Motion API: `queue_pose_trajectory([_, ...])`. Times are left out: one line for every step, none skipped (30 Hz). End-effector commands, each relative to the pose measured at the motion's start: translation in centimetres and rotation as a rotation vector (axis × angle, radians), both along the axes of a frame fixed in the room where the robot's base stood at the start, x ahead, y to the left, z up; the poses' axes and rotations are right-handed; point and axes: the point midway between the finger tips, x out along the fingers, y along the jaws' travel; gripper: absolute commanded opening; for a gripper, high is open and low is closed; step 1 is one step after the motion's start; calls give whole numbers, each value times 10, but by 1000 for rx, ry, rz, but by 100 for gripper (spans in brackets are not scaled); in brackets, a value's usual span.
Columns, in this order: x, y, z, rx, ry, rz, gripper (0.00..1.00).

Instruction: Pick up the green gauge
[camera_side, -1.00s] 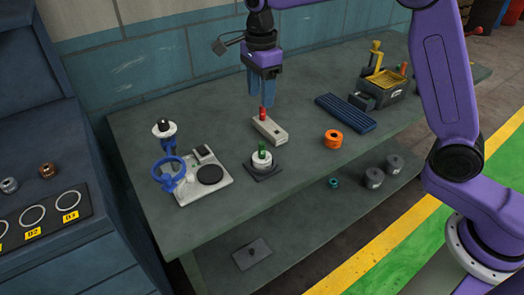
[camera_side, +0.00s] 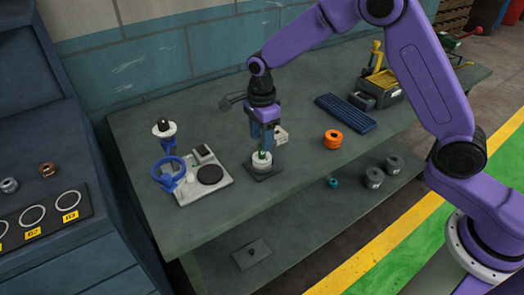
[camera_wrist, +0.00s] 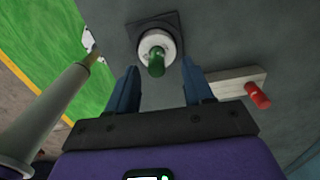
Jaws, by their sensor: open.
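The green gauge (camera_wrist: 157,64) is a small green peg standing in a white round drum on a dark square plate (camera_wrist: 172,19). In the side view the green gauge (camera_side: 262,155) shows partly between my fingers, above the white drum (camera_side: 262,164). My gripper (camera_side: 263,145) points down over it. In the wrist view my gripper (camera_wrist: 162,85) is open, with one blue finger on each side and the green peg lying between and just beyond the fingertips. No contact between fingers and peg can be seen.
A pale block (camera_wrist: 228,84) with a red peg (camera_wrist: 257,96) lies close by one finger. A blue ring stand (camera_side: 170,172) and white plate (camera_side: 205,187) stand to the left. An orange ring (camera_side: 332,139) and blue ribbed tray (camera_side: 345,112) lie right; bare table surrounds the orange ring.

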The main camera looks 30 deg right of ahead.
Motion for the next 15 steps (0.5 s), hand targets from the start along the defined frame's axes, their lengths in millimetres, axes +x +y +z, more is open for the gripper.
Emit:
queue_pose_trajectory([-3, -1, -8, -3, 5, 0, 51])
queue_pose_trajectory([-4, 0, -13, -3, 5, 0, 51])
queue_pose_trajectory([-5, 0, -19, -3, 6, -1, 51])
queue_pose_trajectory([-5, 0, -23, -2, 4, -1, 51])
queue_pose_trajectory([-5, 0, -27, -2, 4, -1, 51])
queue_pose_trajectory([-5, 0, -31, -2, 4, -1, 51])
queue_pose_trajectory([-5, 0, -34, -2, 3, -1, 51])
queue_pose_trajectory([-4, 0, -36, -1, 2, -1, 51])
queue_pose_trajectory([-4, 0, -38, -1, 2, -1, 51])
queue_pose_trajectory([-4, 0, -40, -1, 2, -1, 51])
queue_pose_trajectory([-4, 0, -40, -1, 2, -1, 51])
queue_pose_trajectory([-4, 0, -41, -1, 1, -1, 51])
queue_pose_trajectory([-4, 0, -41, -1, 1, -1, 51])
queue_pose_trajectory([-4, 0, -41, -1, 1, -1, 51])
queue_pose_trajectory([-4, 0, -41, -1, 1, -1, 51])
